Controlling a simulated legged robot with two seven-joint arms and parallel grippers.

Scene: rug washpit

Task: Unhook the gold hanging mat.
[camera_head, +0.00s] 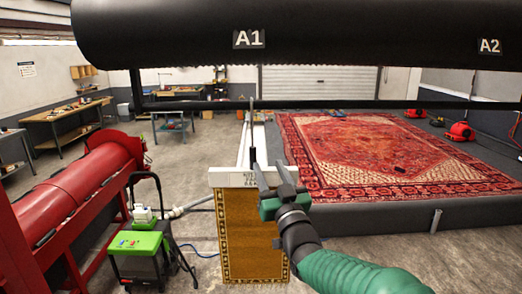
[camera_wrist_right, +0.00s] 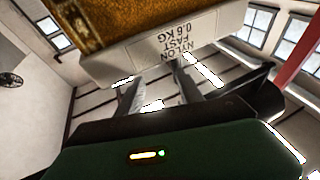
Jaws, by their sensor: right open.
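The gold hanging mat (camera_head: 243,238) hangs upright in the middle of the head view. It has a dark patterned border and a white top bar (camera_head: 225,179) with printed lettering. A thin dark hanger (camera_head: 252,128) comes down to the bar from above. My right gripper (camera_head: 271,174) is open at the right part of the bar. In the right wrist view, the open fingers (camera_wrist_right: 156,84) point up toward the lettered white bar (camera_wrist_right: 150,52), with the gold mat (camera_wrist_right: 118,18) beyond it. I cannot tell whether the fingers touch the bar. My left gripper is out of view.
A black roller (camera_head: 350,40) marked A1 and A2 spans the top. A dark rail (camera_head: 400,104) runs below it. A red machine (camera_head: 75,195) and a green-and-black cart (camera_head: 140,245) stand left. A red rug (camera_head: 375,150) lies on a raised platform at right.

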